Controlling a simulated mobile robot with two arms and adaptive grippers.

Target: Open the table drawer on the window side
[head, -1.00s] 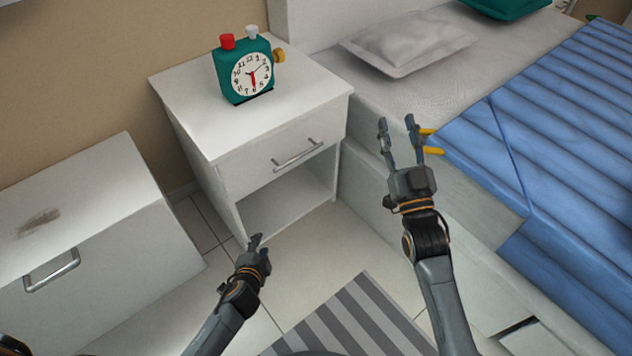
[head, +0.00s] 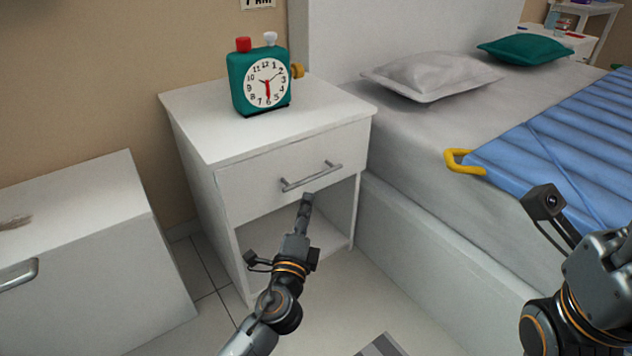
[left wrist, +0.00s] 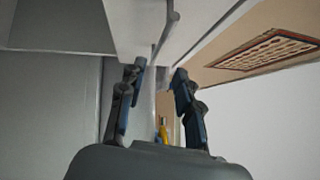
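The white bedside table (head: 185,135) has one drawer (head: 255,190) at the top, and it is closed. Its silver bar handle (head: 311,177) spans part of the front. My left gripper (head: 307,203) is just below and in front of the handle. In the left wrist view its fingers (left wrist: 158,85) are spread apart, with the handle bar (left wrist: 168,35) ahead between them. Contact with the bar cannot be told. At the right edge of the head view is my right wrist; its fingers are out of frame.
A green alarm clock (head: 260,82) stands on the bedside table. An open shelf space (head: 335,225) is under the drawer. A white cabinet (head: 90,260) stands at the left. The bed (head: 420,130) with a blue cover (head: 560,150) is at the right, close beside the table.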

